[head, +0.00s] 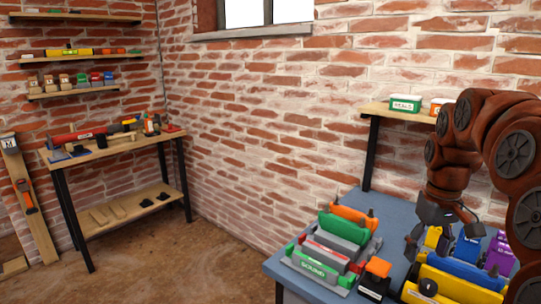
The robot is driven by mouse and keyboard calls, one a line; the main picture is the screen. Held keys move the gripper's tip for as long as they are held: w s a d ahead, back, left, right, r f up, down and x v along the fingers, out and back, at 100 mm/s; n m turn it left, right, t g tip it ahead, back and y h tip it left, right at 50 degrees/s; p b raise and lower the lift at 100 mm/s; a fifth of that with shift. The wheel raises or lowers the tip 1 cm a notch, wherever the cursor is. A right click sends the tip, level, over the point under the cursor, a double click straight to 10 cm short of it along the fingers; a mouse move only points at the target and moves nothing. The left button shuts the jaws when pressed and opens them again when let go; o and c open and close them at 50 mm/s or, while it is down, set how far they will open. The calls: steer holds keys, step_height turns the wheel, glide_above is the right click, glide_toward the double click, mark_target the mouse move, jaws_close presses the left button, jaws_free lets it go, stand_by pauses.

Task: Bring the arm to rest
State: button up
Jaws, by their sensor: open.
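My rust-brown arm (462,150) comes in from the right edge and bends down over the blue-grey table. My gripper (442,238) is dark grey and points down above the table, open, with its fingers spread. I see nothing held between the fingers, though the fingertips are partly lost against the coloured things behind.
The blue-grey table (274,266) carries a grey sound device (312,268), an orange-topped black block (377,272) and a yellow device (458,288). A wooden workbench (105,150) stands left. Floor between is clear.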

steer(key=s+a+p, duration=0.5)
steer(key=s+a, duration=0.6)
steer(key=s, duration=0.2)
steer(key=s+a+f+m+g+p, duration=0.1)
steer(key=s+a+f+p, duration=0.2)
steer(key=s, duration=1.1)
steer(key=shift+s+a+f+g, duration=0.15)
steer(key=shift+a+f+g, duration=0.2)
steer(key=shift+f, duration=0.1)
